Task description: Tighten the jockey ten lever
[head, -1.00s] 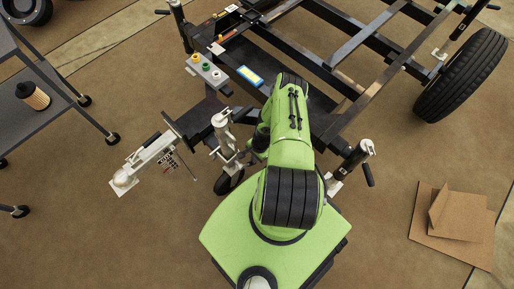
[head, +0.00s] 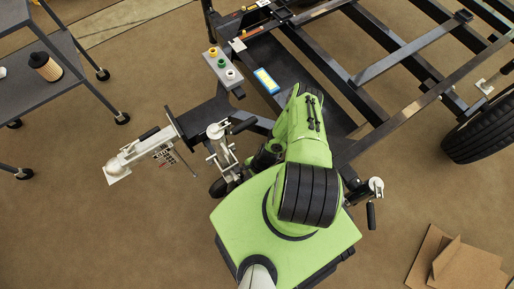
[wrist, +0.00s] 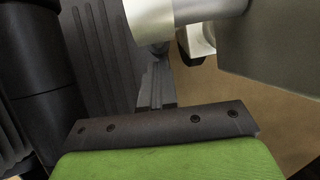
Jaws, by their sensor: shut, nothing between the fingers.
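The jockey wheel assembly (head: 221,147) stands upright beside the trailer's drawbar, with a pale metal tube and clamp, a dark crank grip at its top and a black wheel below. I cannot make out its clamp lever separately. A pale metal cylinder (wrist: 150,18), perhaps the jockey tube, is close above the fingers. Contact cannot be told.
The pale coupling head (head: 122,165) sticks out left of the drawbar. A panel with coloured buttons (head: 222,68) and the black trailer frame (head: 370,75) lie behind. A grey cart (head: 40,95) stands at the left. Cardboard sheets (head: 455,262) lie at the lower right.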

